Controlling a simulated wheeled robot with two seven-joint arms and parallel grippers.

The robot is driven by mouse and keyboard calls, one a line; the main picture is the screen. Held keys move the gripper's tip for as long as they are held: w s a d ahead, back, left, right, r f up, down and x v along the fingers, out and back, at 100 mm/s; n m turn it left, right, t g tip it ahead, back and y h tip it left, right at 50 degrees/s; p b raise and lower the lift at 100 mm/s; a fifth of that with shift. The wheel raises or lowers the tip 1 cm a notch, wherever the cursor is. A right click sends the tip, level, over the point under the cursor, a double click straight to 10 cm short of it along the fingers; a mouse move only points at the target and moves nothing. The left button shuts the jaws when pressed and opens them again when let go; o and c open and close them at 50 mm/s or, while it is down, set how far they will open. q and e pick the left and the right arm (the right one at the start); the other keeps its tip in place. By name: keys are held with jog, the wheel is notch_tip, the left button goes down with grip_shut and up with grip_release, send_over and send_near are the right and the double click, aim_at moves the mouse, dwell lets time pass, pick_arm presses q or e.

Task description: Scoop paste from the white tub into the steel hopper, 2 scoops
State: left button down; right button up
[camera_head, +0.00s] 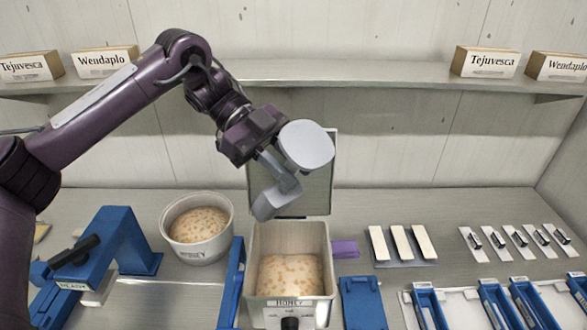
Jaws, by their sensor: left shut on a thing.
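The white tub (168,226) is round, stands on the left of the worktop and holds tan, speckled paste. The steel hopper (318,240) is a square, open box at the centre front, with a label reading HONEY. Similar paste lies inside it, and an upright panel stands behind it. My left gripper (268,170) is above the hopper's back part and is shut on a light grey scoop (305,146). The scoop's round face is turned toward the camera, so I cannot tell whether paste is in it. My right gripper is not in view.
A blue stand (125,235) is left of the tub. Blue fixtures (362,302) and a purple block (344,249) are right of the hopper. White bars (401,243) and several small cards lie farther right. A shelf (390,73) with cartons runs along the back wall.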

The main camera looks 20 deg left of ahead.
pick_arm(q)
jog(key=y, duration=0.1)
jog(key=t+y, duration=0.1)
jog(key=y, duration=0.1)
jog(key=shift+d+r+t, duration=0.1)
jog(key=shift+r+t, duration=0.2)
jog(key=shift+r, duration=0.1)
jog(key=t+y, duration=0.1)
jog(key=r+y, duration=0.1)
jog(key=y, duration=0.1)
jog(key=shift+m+t, duration=0.4)
jog(key=t+y, duration=0.2)
jog(key=y, duration=0.1)
jog(key=shift+r+m, duration=0.3)
jog(key=shift+r, duration=0.1)
jog(key=shift+d+r+t+y, duration=0.1)
jog(key=shift+t+y, duration=0.2)
jog(key=shift+y, duration=0.3)
jog(key=shift+w+a, duration=0.1)
jog(key=shift+a, duration=0.15)
jog(key=shift+d, duration=0.2)
jog(key=shift+a, duration=0.15)
